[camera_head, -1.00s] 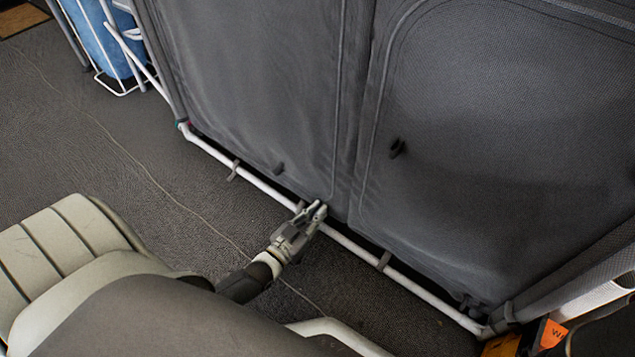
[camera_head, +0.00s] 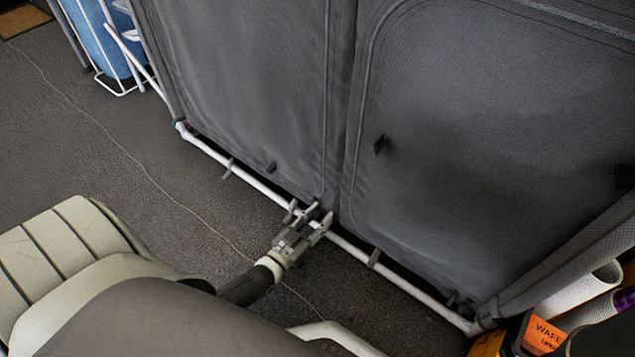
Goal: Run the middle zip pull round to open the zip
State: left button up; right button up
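A dark grey fabric cupboard front has two panels, each edged by a zip line. The left panel's zip (camera_head: 326,90) runs down near the middle seam; the right panel's zip (camera_head: 364,90) curves down beside it. A small dark tab (camera_head: 380,145) sticks out from the right panel, and another tab (camera_head: 271,168) hangs low on the left panel. My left gripper (camera_head: 319,212) is at the bottom of the left panel by the seam, over the white bottom rail. Its fingers look apart. Any zip pull between them is too small or hidden to tell. My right gripper is not in view.
The white rail (camera_head: 245,176) runs along the cupboard's foot with cloth loops on it. A blue container in a white wire rack (camera_head: 104,45) stands at top left. An orange-labelled box (camera_head: 541,335) and rolls are at bottom right.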

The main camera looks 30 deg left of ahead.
pick_arm(q)
jog(key=shift+a, duration=0.1)
jog(key=shift+s, duration=0.1)
jog(key=s, duration=1.1)
jog(key=shift+s+a, duration=0.35)
jog(key=shift+a, duration=0.1)
